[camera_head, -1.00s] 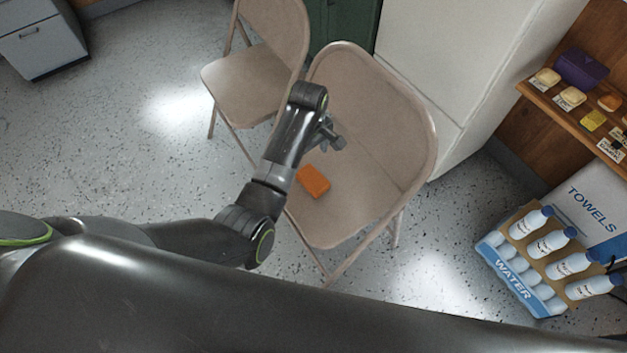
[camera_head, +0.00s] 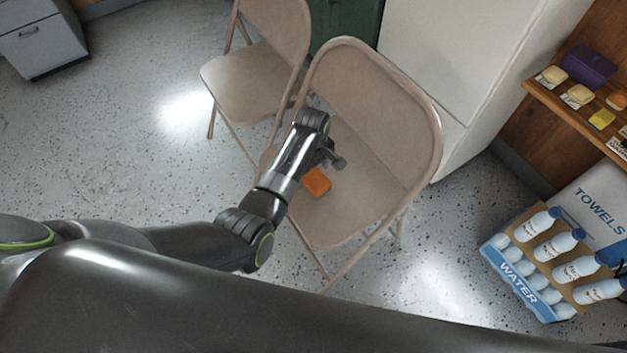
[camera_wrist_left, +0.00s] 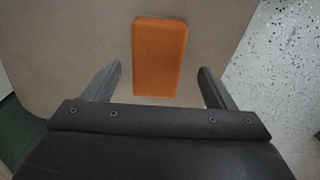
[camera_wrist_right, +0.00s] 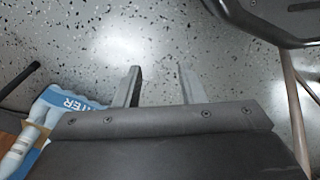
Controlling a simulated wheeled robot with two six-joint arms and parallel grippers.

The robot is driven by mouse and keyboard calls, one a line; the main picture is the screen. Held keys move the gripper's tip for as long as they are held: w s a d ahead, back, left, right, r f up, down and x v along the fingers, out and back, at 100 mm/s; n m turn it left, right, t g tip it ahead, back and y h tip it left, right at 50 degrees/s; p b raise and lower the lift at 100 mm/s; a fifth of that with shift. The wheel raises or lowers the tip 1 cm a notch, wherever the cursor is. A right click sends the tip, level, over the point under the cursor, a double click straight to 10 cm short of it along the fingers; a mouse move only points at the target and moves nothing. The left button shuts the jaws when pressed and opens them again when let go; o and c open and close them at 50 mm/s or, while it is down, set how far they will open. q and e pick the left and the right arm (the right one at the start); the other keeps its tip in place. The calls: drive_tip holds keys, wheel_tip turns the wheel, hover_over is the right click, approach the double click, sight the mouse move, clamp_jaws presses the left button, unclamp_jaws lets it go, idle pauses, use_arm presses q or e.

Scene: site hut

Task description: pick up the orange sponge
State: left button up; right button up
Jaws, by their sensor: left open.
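The orange sponge (camera_head: 317,182) lies flat on the seat of the nearer beige folding chair (camera_head: 345,215). In the left wrist view the sponge (camera_wrist_left: 160,57) lies lengthwise ahead of my left gripper (camera_wrist_left: 160,80), centred between the two fingers. My left gripper (camera_head: 332,163) is open and empty, above the seat just beyond the sponge in the head view. I cannot tell how high it is above the seat. My right gripper (camera_wrist_right: 158,80) shows in its own wrist view, with its fingers apart and nothing between them, over the speckled floor.
A second folding chair (camera_head: 262,72) stands behind to the left. A white cabinet (camera_head: 455,60) stands behind the nearer chair. A pack of water bottles (camera_head: 520,280) and a wooden shelf (camera_head: 560,100) with small items are at right. Open floor (camera_head: 120,150) lies left.

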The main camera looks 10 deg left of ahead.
sight(313, 177)
use_arm(q)
wheel_tip(313, 177, down, 3)
drive_tip(key=shift+w+d+r+b, duration=0.1)
drive_tip(key=shift+d+r+b, duration=0.1)
drive_tip(key=shift+b, duration=0.25)
drive_tip(key=shift+f, duration=0.5)
use_arm(e)
drive_tip(key=r, duration=0.2)
drive_tip(key=a+r, duration=0.1)
drive_tip(key=r, duration=0.1)
drive_tip(key=shift+w, duration=0.4)
use_arm(q)
drive_tip(key=c, duration=1)
drive_tip(key=shift+c, duration=0.2)
use_arm(e)
drive_tip(key=shift+r, duration=0.1)
